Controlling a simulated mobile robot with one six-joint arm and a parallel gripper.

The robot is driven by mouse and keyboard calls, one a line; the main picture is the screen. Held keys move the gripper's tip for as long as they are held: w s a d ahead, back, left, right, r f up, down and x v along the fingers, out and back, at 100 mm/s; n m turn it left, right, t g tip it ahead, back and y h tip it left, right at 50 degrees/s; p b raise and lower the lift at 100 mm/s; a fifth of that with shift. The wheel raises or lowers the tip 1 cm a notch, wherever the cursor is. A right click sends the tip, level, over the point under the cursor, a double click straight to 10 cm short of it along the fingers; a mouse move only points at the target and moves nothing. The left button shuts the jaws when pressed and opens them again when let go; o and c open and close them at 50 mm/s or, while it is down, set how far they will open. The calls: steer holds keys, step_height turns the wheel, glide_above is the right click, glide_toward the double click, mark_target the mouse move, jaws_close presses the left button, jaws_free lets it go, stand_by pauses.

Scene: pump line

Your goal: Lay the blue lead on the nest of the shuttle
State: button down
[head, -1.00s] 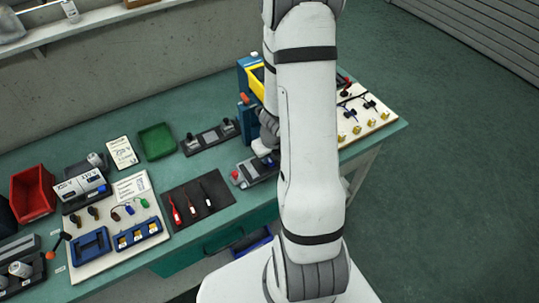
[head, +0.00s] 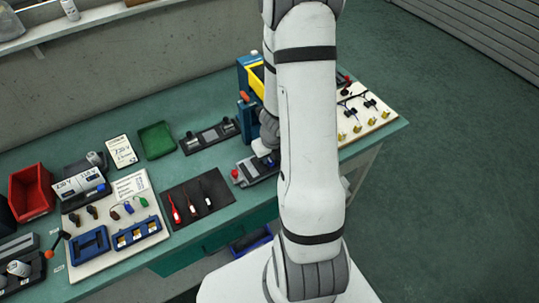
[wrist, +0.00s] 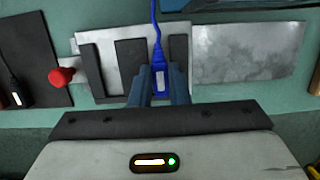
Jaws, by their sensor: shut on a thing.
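My gripper (wrist: 160,90) is shut on the blue lead (wrist: 157,52), with a finger on either side of its blue plug end. The cable runs up and away from the plug to the top of the wrist view. The plug is over the shuttle, a pale plate (wrist: 113,52) with dark upright blocks (wrist: 130,68) and a red knob (wrist: 61,77) at its left. The plug lies beside the blocks; I cannot tell whether it touches the nest. In the head view the shuttle (head: 253,172) shows at the bench front, partly behind my arm.
A dark mat (head: 197,200) with red and black tools lies left of the shuttle. A blue press-like stand (head: 247,112) with a yellow bin (head: 256,82) rises behind it. A grey metal plate (wrist: 247,50) is on the right in the wrist view. A green tray (head: 157,140) stands farther left.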

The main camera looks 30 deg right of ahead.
steer(key=shift+s+f, duration=0.2)
steer(key=c, duration=1.7)
jaws_free()
steer(key=shift+s+a+f, duration=0.1)
steer(key=shift+w+r+p, duration=0.2)
steer(key=shift+r+p, duration=0.65)
steer(key=shift+r, duration=0.05)
step_height(320, 180, up, 6)
steer(key=p, duration=0.6)
steer(key=shift+w, duration=0.1)
